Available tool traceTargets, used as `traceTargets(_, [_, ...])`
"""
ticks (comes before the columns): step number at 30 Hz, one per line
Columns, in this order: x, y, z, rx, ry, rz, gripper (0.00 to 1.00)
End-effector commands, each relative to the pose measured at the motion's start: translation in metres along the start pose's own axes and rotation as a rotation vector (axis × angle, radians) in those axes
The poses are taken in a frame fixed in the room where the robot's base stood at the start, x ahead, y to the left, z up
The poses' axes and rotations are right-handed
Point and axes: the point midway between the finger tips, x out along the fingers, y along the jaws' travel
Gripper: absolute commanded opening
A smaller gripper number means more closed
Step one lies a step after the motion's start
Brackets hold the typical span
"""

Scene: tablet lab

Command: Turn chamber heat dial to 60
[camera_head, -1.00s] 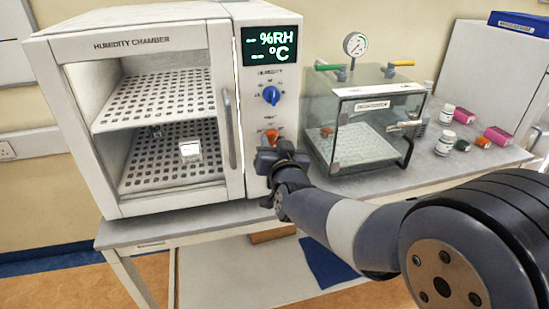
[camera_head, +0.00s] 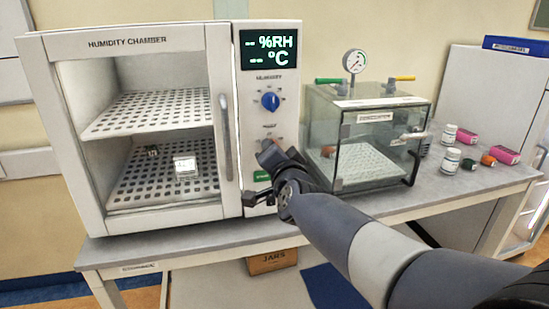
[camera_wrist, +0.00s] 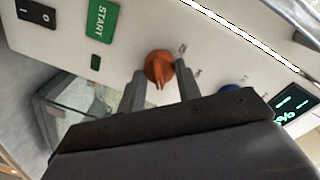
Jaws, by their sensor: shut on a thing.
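The orange heat dial (camera_wrist: 157,65) sits on the humidity chamber's (camera_head: 130,40) white control panel, its pointer end toward my gripper in the wrist view. My gripper (camera_wrist: 160,76) is shut on the dial, one finger on each side. In the head view my gripper (camera_head: 267,160) covers most of the dial, below the blue humidity dial (camera_head: 270,101). The blue dial shows partly in the wrist view. The display (camera_head: 270,49) reads dashes for %RH and °C. The scale marks around the heat dial are too small to read.
A green START button (camera_wrist: 102,20) and a black rocker switch (camera_wrist: 35,12) are on the same panel. The chamber door handle (camera_head: 225,138) is close left of my gripper. A clear desiccator box (camera_head: 375,118) stands to the right, with several bottles beyond it.

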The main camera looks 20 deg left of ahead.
Motion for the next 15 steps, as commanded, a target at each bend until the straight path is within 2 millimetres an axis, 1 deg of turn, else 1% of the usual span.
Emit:
traceTargets(13, [0.0001, -0.0004, -0.0005, 0.012, 0.000, 0.000, 0.10])
traceTargets(14, [0.0001, -0.0004, -0.0005, 0.012, 0.000, -0.001, 0.33])
traceTargets(15, [0.0001, -0.0004, -0.0005, 0.011, 0.000, -0.001, 0.36])
